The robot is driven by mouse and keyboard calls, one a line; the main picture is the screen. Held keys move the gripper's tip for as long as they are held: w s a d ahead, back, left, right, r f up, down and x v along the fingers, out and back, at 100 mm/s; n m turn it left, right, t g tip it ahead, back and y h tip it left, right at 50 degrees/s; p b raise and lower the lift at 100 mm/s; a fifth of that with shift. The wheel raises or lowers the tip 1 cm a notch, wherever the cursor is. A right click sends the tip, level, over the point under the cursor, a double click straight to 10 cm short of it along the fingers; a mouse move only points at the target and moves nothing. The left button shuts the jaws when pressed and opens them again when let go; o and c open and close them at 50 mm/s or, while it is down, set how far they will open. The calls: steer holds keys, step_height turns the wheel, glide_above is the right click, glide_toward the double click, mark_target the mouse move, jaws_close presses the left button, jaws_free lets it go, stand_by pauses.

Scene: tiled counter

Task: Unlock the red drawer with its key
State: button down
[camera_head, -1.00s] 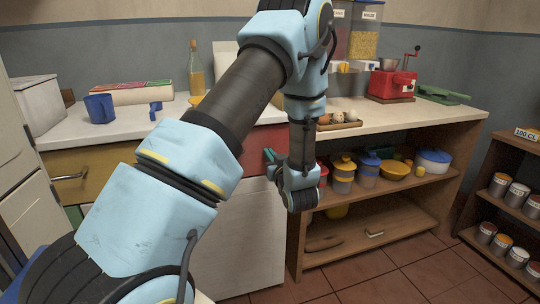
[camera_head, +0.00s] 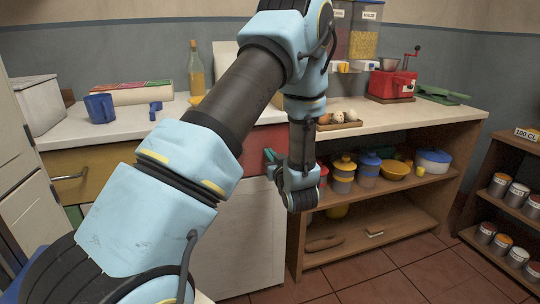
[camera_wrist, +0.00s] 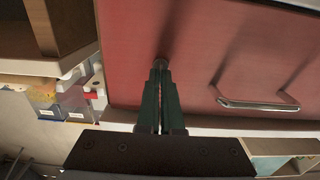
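The red drawer (camera_head: 262,142) is under the counter and looks shut; my arm covers part of it. In the wrist view its red front (camera_wrist: 215,40) fills the upper middle, with a metal bar handle (camera_wrist: 260,104) to the right. My gripper (camera_head: 269,156) is at the drawer front. In the wrist view its green fingers (camera_wrist: 160,72) are nearly together, with a narrow gap, and their tips are at a small round lock (camera_wrist: 160,62). The fingers seem shut on the key, which is almost wholly hidden between them.
A yellow drawer (camera_head: 105,165) is left of the red one. On the counter (camera_head: 425,115) are a blue mug (camera_head: 99,107), a small blue object (camera_head: 155,109), a bottle (camera_head: 195,68) and an egg tray (camera_head: 340,125). An open shelf (camera_head: 400,190) with several pots is to the right.

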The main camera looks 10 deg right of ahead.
steer(key=shift+b, duration=0.35)
steer(key=n+b, duration=0.6)
steer(key=b, duration=0.2)
steer(key=n+b, duration=0.6)
steer(key=b, duration=0.2)
steer(key=n+b, duration=0.6)
steer(key=b, duration=0.2)
steer(key=shift+a+f, duration=0.35)
steer(key=shift+f, duration=0.05)
steer(key=c, duration=1.1)
jaws_free()
steer(key=shift+r, duration=0.1)
steer(key=shift+s, duration=0.15)
steer(key=s, duration=0.3)
steer(key=s+d, duration=0.1)
steer(key=s, duration=0.3)
steer(key=s+p, duration=0.1)
steer(key=s, duration=0.2)
steer(key=shift+s+d, duration=0.2)
steer(key=shift+s, duration=0.1)
